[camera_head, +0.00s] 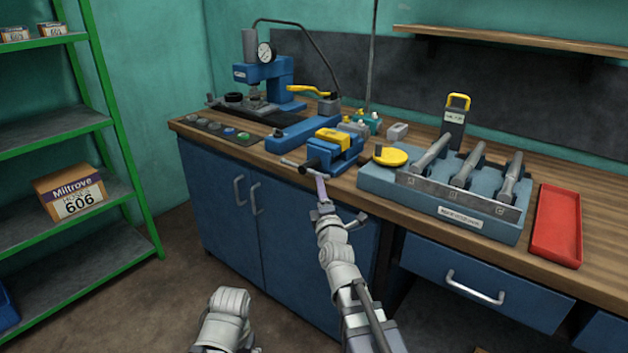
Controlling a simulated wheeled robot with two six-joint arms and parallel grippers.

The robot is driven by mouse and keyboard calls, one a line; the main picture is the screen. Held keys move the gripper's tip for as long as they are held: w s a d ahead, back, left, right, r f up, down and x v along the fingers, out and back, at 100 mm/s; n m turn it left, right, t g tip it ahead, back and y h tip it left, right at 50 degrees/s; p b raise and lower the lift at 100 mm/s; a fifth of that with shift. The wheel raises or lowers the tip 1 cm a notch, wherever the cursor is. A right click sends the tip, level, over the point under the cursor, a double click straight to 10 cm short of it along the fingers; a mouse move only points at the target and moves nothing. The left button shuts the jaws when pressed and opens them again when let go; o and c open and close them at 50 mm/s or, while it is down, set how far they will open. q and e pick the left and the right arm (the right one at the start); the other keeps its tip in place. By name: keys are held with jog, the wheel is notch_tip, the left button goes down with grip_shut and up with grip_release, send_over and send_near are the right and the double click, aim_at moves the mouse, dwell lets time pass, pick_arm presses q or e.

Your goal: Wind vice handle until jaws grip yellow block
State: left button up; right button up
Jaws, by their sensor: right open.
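The blue vice (327,156) stands at the front edge of the wooden bench, with the yellow block (333,138) at its jaws. Whether the jaws touch the block is too small to tell. The vice handle (291,164) is a thin grey bar at the vice's front, sticking out past the bench edge toward the left. My right gripper (320,182) is open, reaching up from below to the right end of the handle. I cannot tell whether it touches the bar. Part of my left arm shows at the bottom, but its gripper cannot be seen.
A blue press with a gauge (264,54) stands behind left. Blue cupboard doors (222,213) lie below the bench. A green shelf (118,130) stands left.

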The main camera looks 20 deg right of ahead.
aim_at(317, 174)
jog(key=w, duration=0.5)
jog(key=w+d+r+p, duration=0.1)
jog(key=w, duration=0.1)
jog(key=shift+w, duration=0.35)
jog(key=shift+a, duration=0.1)
grip_shut()
